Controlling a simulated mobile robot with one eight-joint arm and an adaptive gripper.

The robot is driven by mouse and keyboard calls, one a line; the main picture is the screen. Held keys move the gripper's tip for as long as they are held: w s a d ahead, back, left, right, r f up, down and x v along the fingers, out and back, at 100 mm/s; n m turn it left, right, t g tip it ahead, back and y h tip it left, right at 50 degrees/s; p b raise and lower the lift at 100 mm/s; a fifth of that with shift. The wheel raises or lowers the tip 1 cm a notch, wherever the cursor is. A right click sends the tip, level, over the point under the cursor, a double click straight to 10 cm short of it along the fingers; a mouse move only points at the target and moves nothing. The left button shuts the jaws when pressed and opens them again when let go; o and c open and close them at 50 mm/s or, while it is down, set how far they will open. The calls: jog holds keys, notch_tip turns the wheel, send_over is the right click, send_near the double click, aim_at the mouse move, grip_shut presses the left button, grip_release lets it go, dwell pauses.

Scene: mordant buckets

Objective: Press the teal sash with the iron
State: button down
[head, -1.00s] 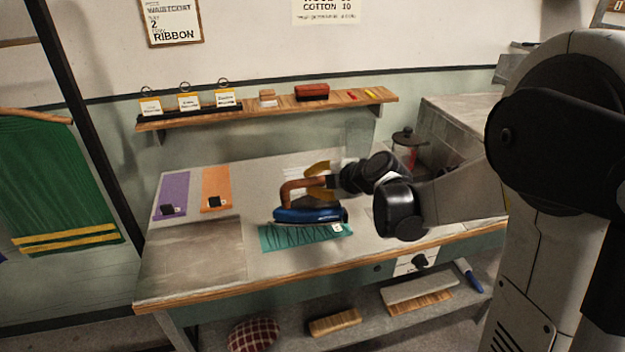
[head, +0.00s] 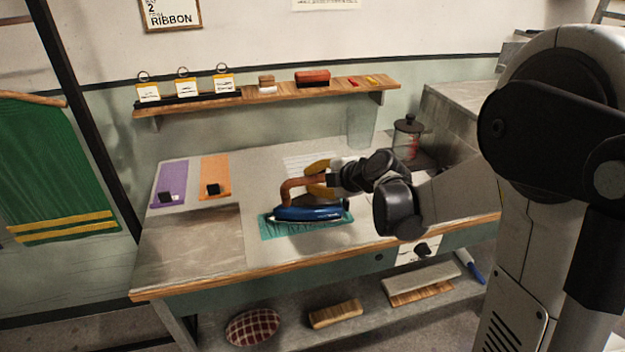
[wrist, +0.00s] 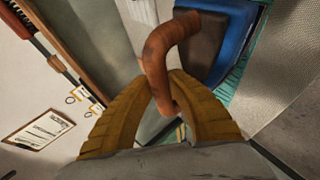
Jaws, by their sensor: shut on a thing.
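The iron (head: 312,214) has a blue body and a curved brown handle, and its sole faces down over the teal sash (head: 290,232). The sash lies flat on the worktable, its near edge and left end showing. The iron is very close to the sash; I cannot tell whether they touch. My gripper (head: 320,181), with yellow ribbed fingers, is shut on the iron's handle. In the wrist view the fingers (wrist: 160,92) close around the brown handle (wrist: 165,50). The blue body (wrist: 235,45) and a strip of teal cloth show beyond it.
The worktable (head: 190,250) has bare room at its left front. A purple strip (head: 172,180) and an orange strip (head: 214,172) lie at the left, each with a small black piece. A lidded jar (head: 407,138) stands behind my arm. A wall shelf (head: 225,100) runs above.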

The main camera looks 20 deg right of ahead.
aim_at(294, 186)
jog(key=shift+f+b, duration=0.5)
jog(key=shift+f, duration=0.1)
dwell(0.5)
dwell(2.6)
jog(key=shift+r+p, duration=2)
jog(key=shift+r, duration=0.6)
jog(key=a+r+p, duration=0.1)
jog(key=a, duration=0.1)
jog(key=a+r+p, duration=0.3)
jog(key=shift+a, duration=0.35)
jog(key=shift+f+b, duration=3.05)
jog(key=shift+f, duration=1)
jog(key=shift+f+b, duration=0.5)
jog(key=shift+f, duration=0.05)
